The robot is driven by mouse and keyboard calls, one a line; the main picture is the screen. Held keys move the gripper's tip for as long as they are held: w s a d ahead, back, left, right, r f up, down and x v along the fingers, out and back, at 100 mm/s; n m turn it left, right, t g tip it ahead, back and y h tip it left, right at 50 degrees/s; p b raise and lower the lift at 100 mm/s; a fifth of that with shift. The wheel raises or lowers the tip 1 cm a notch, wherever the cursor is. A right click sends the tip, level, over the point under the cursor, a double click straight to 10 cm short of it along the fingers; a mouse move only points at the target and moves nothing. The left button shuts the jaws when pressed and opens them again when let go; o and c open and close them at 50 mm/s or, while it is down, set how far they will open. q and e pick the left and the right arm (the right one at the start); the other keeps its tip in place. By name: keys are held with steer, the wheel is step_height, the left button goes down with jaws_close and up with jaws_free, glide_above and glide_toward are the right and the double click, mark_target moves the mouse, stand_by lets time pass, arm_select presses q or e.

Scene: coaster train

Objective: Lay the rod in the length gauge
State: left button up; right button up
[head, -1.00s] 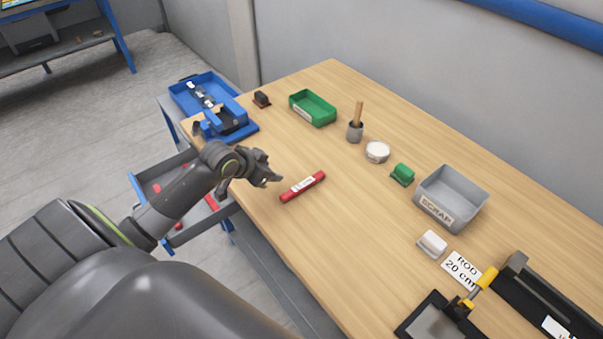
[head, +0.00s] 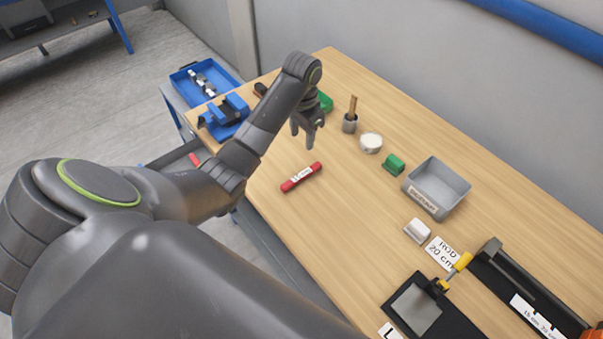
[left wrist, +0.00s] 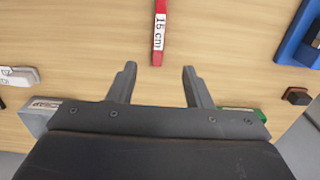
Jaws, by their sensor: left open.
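A red rod (head: 302,177) with a white label lies on the wooden table. In the left wrist view the rod (left wrist: 160,30) shows ahead of the fingers, its label reading 15 cm. My left gripper (head: 308,138) is open and empty, above the table and just beyond the rod. In the left wrist view the spread fingers (left wrist: 157,82) stand on either side of the rod's line, the near end of the rod just past their tips. The length gauge may be the black fixture (head: 520,290) at the lower right. My right gripper does not show.
A grey scrap bin (head: 436,188), a green block (head: 393,163), a round white item (head: 371,142) and a brush pot (head: 350,122) line the back. A "ROD 20 cm" card (head: 443,253) lies nearer the fixture. A blue fixture (head: 225,116) stands at the left end.

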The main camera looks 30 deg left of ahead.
arm_select(q)
steer(key=b, duration=0.6)
glide_above(302, 175)
step_height(302, 175, down, 6)
steer(key=f, duration=0.1)
step_height(302, 175, down, 2)
steer(key=shift+w+a+f+b, duration=0.1)
steer(key=shift+w+b, duration=0.05)
steer(key=shift+b, duration=0.4)
steer(key=shift+f+p, duration=0.3)
steer(key=shift+p, duration=0.25)
steer(key=shift+f, duration=0.55)
steer(key=shift+f+p, duration=0.3)
step_height(302, 175, down, 4)
steer(key=shift+r+p, duration=0.25)
steer(key=shift+p, duration=0.3)
steer(key=shift+f, duration=0.6)
jaws_close()
